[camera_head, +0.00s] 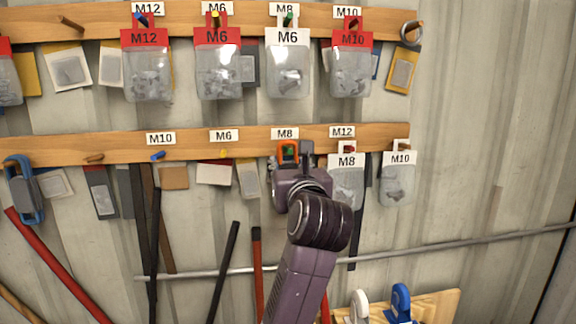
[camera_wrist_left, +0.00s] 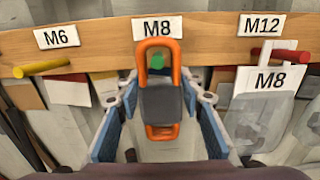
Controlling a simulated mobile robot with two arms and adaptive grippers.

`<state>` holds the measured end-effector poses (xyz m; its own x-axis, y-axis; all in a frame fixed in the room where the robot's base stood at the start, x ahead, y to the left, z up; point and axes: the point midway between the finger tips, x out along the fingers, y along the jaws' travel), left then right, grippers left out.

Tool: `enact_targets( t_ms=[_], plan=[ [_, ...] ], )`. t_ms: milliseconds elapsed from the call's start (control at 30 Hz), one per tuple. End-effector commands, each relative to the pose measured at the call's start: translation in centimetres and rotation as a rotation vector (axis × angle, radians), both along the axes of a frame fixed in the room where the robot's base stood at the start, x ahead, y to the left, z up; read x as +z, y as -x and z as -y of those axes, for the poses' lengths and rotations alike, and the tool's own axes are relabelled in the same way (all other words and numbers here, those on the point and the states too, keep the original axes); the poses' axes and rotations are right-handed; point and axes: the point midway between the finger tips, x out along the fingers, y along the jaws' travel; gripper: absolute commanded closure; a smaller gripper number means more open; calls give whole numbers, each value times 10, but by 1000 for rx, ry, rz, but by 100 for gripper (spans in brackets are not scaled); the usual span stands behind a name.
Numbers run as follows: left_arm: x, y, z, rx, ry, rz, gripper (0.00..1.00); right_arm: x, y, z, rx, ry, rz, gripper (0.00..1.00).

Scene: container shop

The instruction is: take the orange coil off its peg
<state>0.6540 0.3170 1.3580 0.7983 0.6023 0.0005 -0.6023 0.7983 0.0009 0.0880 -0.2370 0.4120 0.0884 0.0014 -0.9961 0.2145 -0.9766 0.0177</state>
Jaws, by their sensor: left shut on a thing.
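The orange coil (camera_head: 285,148) hangs at the M8 label of the lower rail. In the left wrist view the coil (camera_wrist_left: 174,62) is an upright orange loop with a dark grey band around its middle. The green peg (camera_wrist_left: 157,61) shows inside the top of the loop, so the coil is still around it. My left gripper (camera_head: 290,160) is at the coil, its fingers on both sides; in the left wrist view the gripper (camera_wrist_left: 159,95) is shut on the coil at the band. The exact contact is partly hidden. My right gripper is in neither view.
A bag labelled M8 (camera_head: 346,185) hangs close to the right of my left gripper, with an M10 bag (camera_head: 398,185) beyond. The yellow peg (camera_wrist_left: 42,68) to the left is empty. Several bags hang on the upper rail (camera_head: 190,18). A grey pipe (camera_head: 450,242) crosses below.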

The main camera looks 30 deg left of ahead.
Motion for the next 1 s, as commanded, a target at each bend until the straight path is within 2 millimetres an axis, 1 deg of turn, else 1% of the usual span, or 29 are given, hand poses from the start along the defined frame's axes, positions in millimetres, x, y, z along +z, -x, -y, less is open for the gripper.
enact_targets(
  t_ms=[167, 800, 1000],
  plan=[
    [1, 3, 3, -1, 1, 2, 92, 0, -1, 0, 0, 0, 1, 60],
    [5, 33, 25, -1, 1, 1, 92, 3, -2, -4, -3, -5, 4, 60],
    [5, 36, 27, 0, 1, 1, 92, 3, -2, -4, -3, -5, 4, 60]
  ],
)
